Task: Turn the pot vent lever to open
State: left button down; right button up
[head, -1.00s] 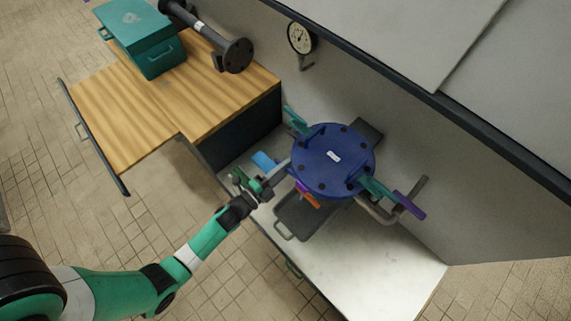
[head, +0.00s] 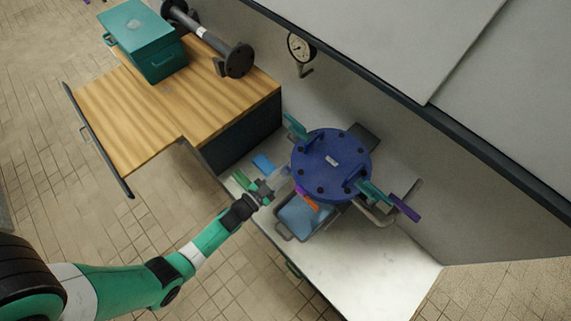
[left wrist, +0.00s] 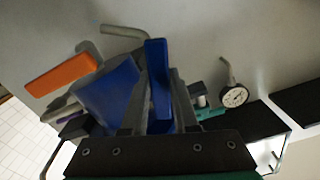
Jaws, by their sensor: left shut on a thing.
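The round dark blue pot lid (head: 325,165) sits over the bench, with dark bolts around its rim. My left gripper (head: 284,178) is at its left edge in the head view. In the left wrist view my left gripper (left wrist: 158,98) is shut on a blue lever handle (left wrist: 156,62) that stands between its fingers. An orange lever (head: 307,200) is beside it at the pot's front; it also shows in the left wrist view (left wrist: 61,74). A purple lever (head: 405,207) sticks out on the pot's right. My fingers partly hide the blue handle's lower end. My right gripper is out of view.
A tray (head: 280,232) under the pot's front shows a pale blue surface. The white bench (head: 370,262) is clear at right. A gauge (head: 300,46) hangs on the wall. A teal box (head: 146,40) and a dark flanged pipe (head: 205,36) lie on the wooden cabinet top.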

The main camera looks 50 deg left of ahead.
pick_arm(q)
jog(key=shift+n+p, duration=0.3)
jog(key=shift+n, duration=1.5)
jog(key=c, duration=0.7)
grip_release()
jog(key=shift+s, duration=0.1)
